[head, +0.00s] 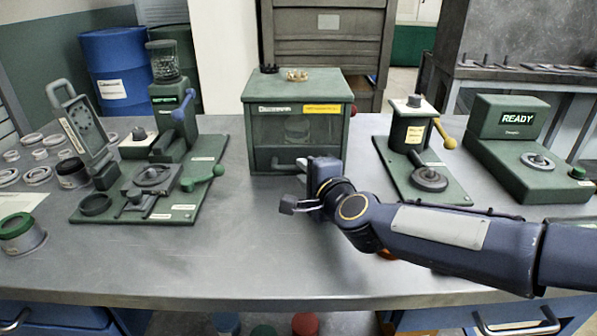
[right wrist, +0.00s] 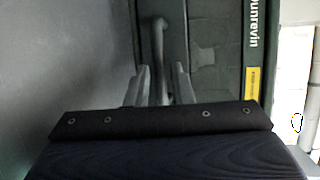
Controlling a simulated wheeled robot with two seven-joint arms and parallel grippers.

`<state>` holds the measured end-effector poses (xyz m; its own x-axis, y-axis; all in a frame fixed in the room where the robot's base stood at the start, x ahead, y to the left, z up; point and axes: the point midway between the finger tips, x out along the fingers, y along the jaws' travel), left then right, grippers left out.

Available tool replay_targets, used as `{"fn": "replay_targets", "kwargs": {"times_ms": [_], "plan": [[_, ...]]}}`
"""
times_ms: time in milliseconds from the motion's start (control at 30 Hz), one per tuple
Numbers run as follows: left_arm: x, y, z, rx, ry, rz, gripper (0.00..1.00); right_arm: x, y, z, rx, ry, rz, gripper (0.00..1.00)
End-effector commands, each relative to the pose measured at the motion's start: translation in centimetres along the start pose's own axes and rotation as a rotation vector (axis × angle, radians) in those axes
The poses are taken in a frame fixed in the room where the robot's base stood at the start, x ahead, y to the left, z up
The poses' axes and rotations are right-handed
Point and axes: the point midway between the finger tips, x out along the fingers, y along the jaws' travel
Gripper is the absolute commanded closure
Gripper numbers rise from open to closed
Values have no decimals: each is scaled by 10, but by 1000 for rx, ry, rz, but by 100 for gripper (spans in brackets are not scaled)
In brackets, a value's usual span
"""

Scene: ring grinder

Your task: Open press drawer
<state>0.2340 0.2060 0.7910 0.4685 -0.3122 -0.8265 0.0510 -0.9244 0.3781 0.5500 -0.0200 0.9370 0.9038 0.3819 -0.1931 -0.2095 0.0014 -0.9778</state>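The press appears to be the green box-shaped machine (head: 320,100) at the back middle of the table, with a window and a yellow label on its front. The front looks closed. A grey bar handle (head: 284,168) sits low on the front, partly hidden by my right gripper (head: 296,190). In the right wrist view, the handle (right wrist: 158,45) runs between the two fingers of my right gripper (right wrist: 162,72). The fingers stand apart with gaps beside the bar, and I see no clear contact. My left gripper is not in view.
A green grinder station (head: 165,185) with a blue lever stands left. A yellow-lever station (head: 410,160) and a green READY unit (head: 515,150) stand right. Several metal rings lie at far left. The table front (head: 200,265) is clear.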

Motion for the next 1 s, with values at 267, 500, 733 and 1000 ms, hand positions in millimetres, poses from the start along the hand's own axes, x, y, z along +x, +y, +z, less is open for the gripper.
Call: {"fn": "replay_targets", "kwargs": {"times_ms": [267,500,733,1000], "plan": [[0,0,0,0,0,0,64,33,1,0,-3,-1,1,79],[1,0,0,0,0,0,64,36,0,0,-4,0,0,79],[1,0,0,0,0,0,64,36,0,0,-4,0,1,99],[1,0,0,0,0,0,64,36,0,0,-4,-1,1,100]]}}
